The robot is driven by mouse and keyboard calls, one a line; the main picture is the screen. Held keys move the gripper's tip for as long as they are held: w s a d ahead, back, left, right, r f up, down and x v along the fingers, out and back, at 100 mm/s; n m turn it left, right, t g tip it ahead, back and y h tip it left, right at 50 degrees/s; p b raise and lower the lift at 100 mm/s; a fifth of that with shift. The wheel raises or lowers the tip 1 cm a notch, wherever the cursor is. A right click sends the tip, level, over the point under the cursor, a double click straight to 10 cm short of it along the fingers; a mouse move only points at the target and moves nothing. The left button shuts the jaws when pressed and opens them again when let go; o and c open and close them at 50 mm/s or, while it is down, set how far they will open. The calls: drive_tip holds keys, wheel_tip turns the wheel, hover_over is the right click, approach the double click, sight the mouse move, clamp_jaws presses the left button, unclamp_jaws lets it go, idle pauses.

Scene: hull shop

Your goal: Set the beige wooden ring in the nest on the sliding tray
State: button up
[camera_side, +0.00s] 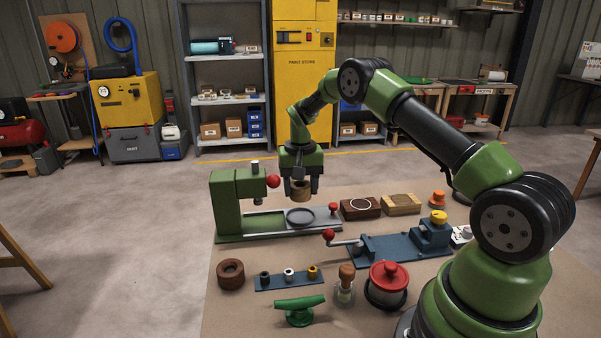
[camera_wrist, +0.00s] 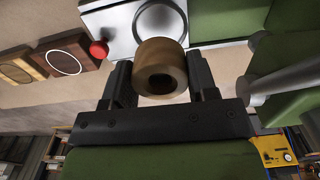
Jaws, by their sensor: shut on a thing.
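My gripper (camera_side: 300,185) is shut on the beige wooden ring (camera_side: 300,193), which hangs between the fingers. In the wrist view the ring (camera_wrist: 161,52) sits between the two dark fingers, its hole facing the camera. The sliding tray (camera_side: 327,221) is a grey metal plate at the foot of the green press. Its round nest (camera_side: 300,215) is empty in the side view, with the ring above it and apart from it. In the wrist view the nest (camera_wrist: 160,14) shows just beyond the ring, partly hidden by it.
The green press (camera_side: 237,203) with a red-knobbed lever stands close left of my gripper. A red knob (camera_side: 333,208) rises at the tray's right end. Two wooden blocks (camera_side: 360,208) lie further right. A blue fixture (camera_side: 400,247), a dark ring (camera_side: 231,273) and a red-lidded pot (camera_side: 388,280) stand nearer.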

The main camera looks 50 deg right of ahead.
sight(300, 218)
drive_tip(key=shift+f, duration=2.4)
drive_tip(key=shift+f, duration=0.55)
drive_tip(key=o, duration=0.6)
drive_tip(key=shift+o, duration=0.2)
drive_tip(key=shift+r, duration=5.5)
